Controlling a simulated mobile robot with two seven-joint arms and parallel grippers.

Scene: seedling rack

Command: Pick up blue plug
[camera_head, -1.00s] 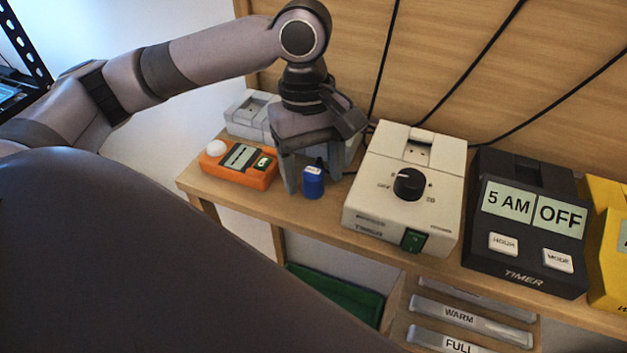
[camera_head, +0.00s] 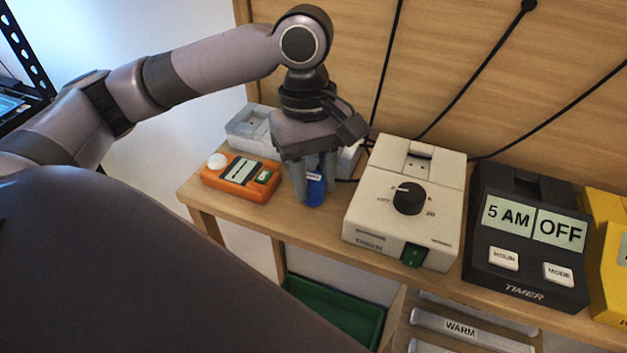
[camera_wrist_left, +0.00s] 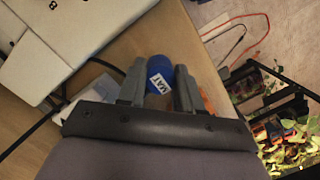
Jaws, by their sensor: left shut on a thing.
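The blue plug (camera_head: 315,190) stands near the front edge of the wooden shelf, between the orange device and the white timer. My left gripper (camera_head: 314,187) points down over it, with its fingers closed on the plug's sides. In the left wrist view the plug (camera_wrist_left: 160,74) shows a white label reading "MAT" and sits between the two fingers (camera_wrist_left: 159,88). Part of the plug is hidden by the fingers in the head view. Whether it touches the shelf I cannot tell. My right gripper is not in view.
An orange device (camera_head: 240,176) is left of the plug. A white timer (camera_head: 404,200) with a black knob stands to the right, then a black timer (camera_head: 526,235) and a yellow one (camera_head: 609,250). A grey-white power strip (camera_head: 250,129) is behind. A green tray (camera_head: 333,312) is below.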

